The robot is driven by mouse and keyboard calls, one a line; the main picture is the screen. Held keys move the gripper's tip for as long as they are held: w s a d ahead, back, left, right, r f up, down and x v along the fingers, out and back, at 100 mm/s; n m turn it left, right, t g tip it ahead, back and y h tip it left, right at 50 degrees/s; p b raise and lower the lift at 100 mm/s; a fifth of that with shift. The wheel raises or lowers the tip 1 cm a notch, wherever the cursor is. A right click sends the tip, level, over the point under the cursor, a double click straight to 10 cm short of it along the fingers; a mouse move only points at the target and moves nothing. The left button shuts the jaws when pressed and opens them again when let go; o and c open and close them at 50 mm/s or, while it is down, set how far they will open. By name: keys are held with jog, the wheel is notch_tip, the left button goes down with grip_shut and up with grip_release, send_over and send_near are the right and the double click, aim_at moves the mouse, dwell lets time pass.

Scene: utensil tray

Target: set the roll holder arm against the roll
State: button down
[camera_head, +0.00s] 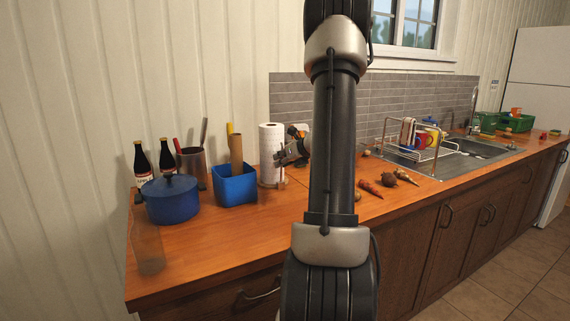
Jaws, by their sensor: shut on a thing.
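A white paper roll (268,145) stands upright on its holder at the back of the wooden counter. The roll holder arm (281,175) is a thin upright piece at the right side of the roll, small and partly hidden by my gripper. My gripper (280,158) reaches in from the right and is shut on the holder arm, close to the roll. I cannot tell whether the holder arm touches the roll. My arm crosses the middle of the view and hides the counter behind it.
A blue bin (236,188) with a cardboard tube stands left of the roll. A blue pot (170,200), dark bottles (142,165) and a utensil can (192,165) stand farther left. Several vegetables (370,188) and a dish rack (425,152) are to the right.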

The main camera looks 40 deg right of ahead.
jog(key=shift+w+d, duration=0.1)
jog(key=shift+w, duration=0.2)
jog(key=c, duration=1.3)
grip_release()
jog(key=v, duration=1.2)
